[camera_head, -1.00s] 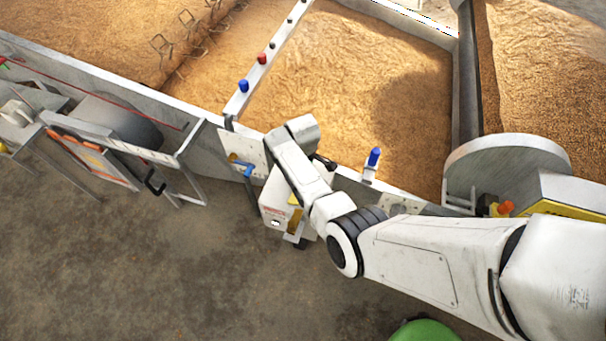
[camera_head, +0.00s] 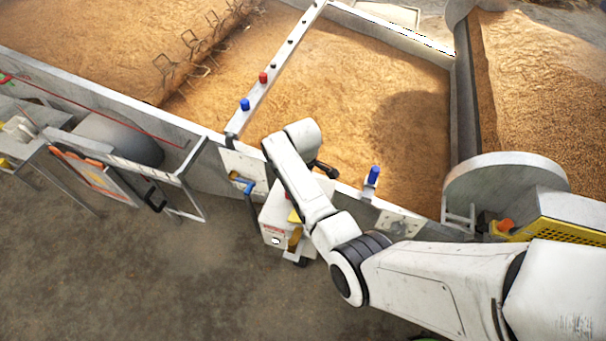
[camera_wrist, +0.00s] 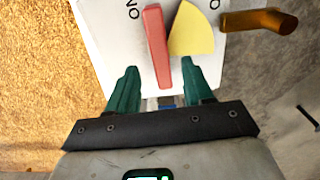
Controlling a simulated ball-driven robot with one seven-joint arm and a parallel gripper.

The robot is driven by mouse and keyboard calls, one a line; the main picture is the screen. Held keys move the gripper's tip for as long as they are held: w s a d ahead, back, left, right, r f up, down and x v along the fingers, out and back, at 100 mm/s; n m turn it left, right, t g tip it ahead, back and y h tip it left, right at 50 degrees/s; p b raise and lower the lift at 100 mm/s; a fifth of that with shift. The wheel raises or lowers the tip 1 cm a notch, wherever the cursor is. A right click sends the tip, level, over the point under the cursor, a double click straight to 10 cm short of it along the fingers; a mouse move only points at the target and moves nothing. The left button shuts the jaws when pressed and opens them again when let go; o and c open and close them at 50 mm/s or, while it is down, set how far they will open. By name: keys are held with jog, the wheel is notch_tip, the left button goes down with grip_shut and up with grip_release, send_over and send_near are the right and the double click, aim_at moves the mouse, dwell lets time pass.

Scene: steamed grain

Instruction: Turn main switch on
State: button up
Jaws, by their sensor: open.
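The switch box (camera_head: 272,222) is white and stands against the front of the grain bed in the head view, partly hidden by my arm. In the wrist view the box face (camera_wrist: 105,35) carries a red lever (camera_wrist: 155,42), a yellow wedge (camera_wrist: 194,32) to its right, and "ON" lettering to its left. An orange-brown handle (camera_wrist: 272,21) sticks out at the right. My gripper (camera_wrist: 160,78) is open, with green fingers on either side of the lever's lower end in the picture. I cannot tell whether they touch it. The fingers are hidden in the head view.
A metal wall (camera_head: 198,132) edges the grain bed (camera_head: 350,110). A blue-handled lever (camera_head: 250,188) is just left of the box. A blue knob (camera_head: 374,174) stands on the wall to the right. A yellow-trimmed machine (camera_head: 560,215) is at the right. Bare floor (camera_head: 130,270) lies in front.

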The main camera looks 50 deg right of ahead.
notch_tip(320, 180, up, 5)
jog(key=shift+r, duration=0.15)
dwell(0.6)
jog(key=s+a+m+h, duration=0.1)
jog(key=s+a+m, duration=0.2)
jog(key=s, duration=1)
jog(key=shift+s+f, duration=0.2)
jog(key=shift+f, duration=0.1)
jog(key=s+a+r+m, duration=0.1)
jog(key=s+a, duration=0.1)
jog(key=s, duration=0.2)
jog(key=s+a+r+m, duration=0.1)
jog(key=s+a+r, duration=0.1)
jog(key=s+a, duration=0.1)
jog(key=s+a+r+t, duration=0.1)
jog(key=s+a+r, duration=0.1)
jog(key=s, duration=0.3)
jog(key=shift+s+a+m+y, duration=0.15)
jog(key=shift+s+m+y, duration=0.25)
